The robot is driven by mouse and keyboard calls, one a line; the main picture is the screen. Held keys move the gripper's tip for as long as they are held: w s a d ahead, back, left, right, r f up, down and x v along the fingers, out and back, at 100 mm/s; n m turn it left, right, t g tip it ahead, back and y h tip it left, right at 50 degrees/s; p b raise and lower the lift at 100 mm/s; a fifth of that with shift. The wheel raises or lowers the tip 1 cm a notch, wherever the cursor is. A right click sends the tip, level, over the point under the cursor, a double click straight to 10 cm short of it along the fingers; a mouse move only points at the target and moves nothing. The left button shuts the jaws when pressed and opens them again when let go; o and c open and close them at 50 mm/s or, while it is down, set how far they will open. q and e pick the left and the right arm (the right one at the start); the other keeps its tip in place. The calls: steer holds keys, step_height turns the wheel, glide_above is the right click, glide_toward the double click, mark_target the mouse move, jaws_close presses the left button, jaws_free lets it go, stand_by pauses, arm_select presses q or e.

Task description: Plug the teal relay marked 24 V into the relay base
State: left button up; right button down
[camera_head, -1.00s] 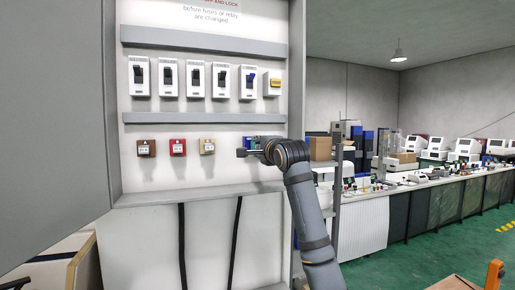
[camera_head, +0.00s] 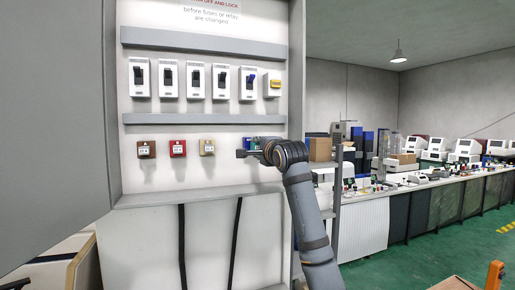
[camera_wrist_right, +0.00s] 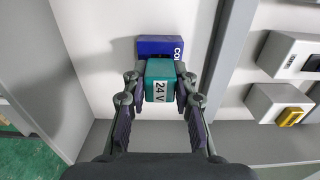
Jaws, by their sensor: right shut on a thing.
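The teal relay (camera_wrist_right: 158,84) with a "24 V" label is between the fingers of my right gripper (camera_wrist_right: 158,95), which is shut on it. Behind it is a blue relay base (camera_wrist_right: 158,47) on the white panel, with letters starting "CO" showing. The relay overlaps the lower edge of the base in the right wrist view; I cannot tell whether it is seated. In the head view my right gripper (camera_head: 252,149) is at the panel's lower right, and the blue base (camera_head: 247,142) shows just behind it. My left gripper is not in view.
Brown (camera_head: 146,149), red (camera_head: 178,148) and tan (camera_head: 207,147) blocks are mounted left of my right gripper. A row of switches (camera_head: 194,80) and a yellow-fronted device (camera_head: 272,85) sit above, between grey rails (camera_head: 205,118). An open grey door (camera_head: 50,120) stands at left.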

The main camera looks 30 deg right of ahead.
steer(key=shift+w+d+r+p, duration=0.1)
steer(key=shift+w+d+p, duration=0.05)
steer(key=shift+w+p, duration=0.4)
steer(key=c, duration=1)
jaws_free()
steer(key=shift+w, duration=0.3)
steer(key=shift+s+f+b, duration=0.3)
steer(key=shift+s+b, duration=0.55)
steer(key=shift+b, duration=0.1)
steer(key=shift+s+a+r+b, duration=0.1)
steer(key=shift+s+a+b, duration=0.15)
steer(key=shift+s, duration=0.25)
steer(key=shift+s+a+r+b, duration=0.15)
steer(key=shift+s+b, duration=0.1)
steer(key=shift+s, duration=0.2)
steer(key=shift+f, duration=0.1)
